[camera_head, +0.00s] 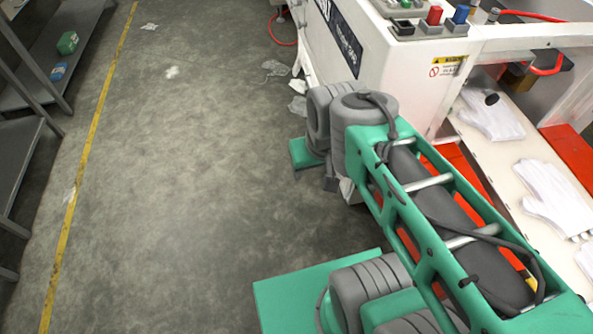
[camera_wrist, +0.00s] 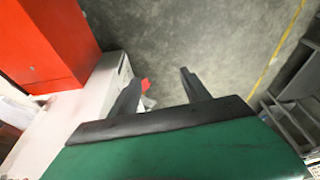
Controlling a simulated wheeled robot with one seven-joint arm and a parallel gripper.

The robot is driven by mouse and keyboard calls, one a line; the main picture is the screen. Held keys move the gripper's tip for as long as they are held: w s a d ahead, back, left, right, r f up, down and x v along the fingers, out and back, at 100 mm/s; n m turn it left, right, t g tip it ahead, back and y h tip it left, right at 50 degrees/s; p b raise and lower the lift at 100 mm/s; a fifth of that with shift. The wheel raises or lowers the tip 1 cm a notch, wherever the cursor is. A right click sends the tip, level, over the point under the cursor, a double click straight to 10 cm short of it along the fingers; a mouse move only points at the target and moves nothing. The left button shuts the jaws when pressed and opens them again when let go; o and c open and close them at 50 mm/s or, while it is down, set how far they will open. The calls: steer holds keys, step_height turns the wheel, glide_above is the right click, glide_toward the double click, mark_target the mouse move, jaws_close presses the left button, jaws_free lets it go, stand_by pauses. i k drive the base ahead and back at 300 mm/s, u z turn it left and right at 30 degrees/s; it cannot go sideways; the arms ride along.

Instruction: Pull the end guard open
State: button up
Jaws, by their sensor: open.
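The white machine (camera_head: 405,60) stands at the upper right of the head view, with a dark label plate on its side. In the wrist view, a large red box-like panel (camera_wrist: 48,40) at the upper left sits over a white machine body (camera_wrist: 85,105). I cannot tell for sure whether this panel is the end guard. My gripper (camera_wrist: 161,76) is open and empty in the wrist view, its two dark fingers apart over grey floor, right of the white body and not visibly touching it. My arm hides part of the machine in the head view, and the fingers cannot be made out there.
White gloves (camera_head: 555,200) lie on a pale belt (camera_head: 480,165) at the right. Red and blue buttons (camera_head: 434,15) top the machine. Grey shelving (camera_head: 50,60) stands at the left behind a yellow floor line (camera_head: 92,130). The floor between is mostly clear, with some scraps near the machine.

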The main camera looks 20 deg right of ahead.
mark_target(491, 99)
steer(key=z, duration=0.75)
steer(key=i, duration=0.35)
steer(key=z, duration=0.25)
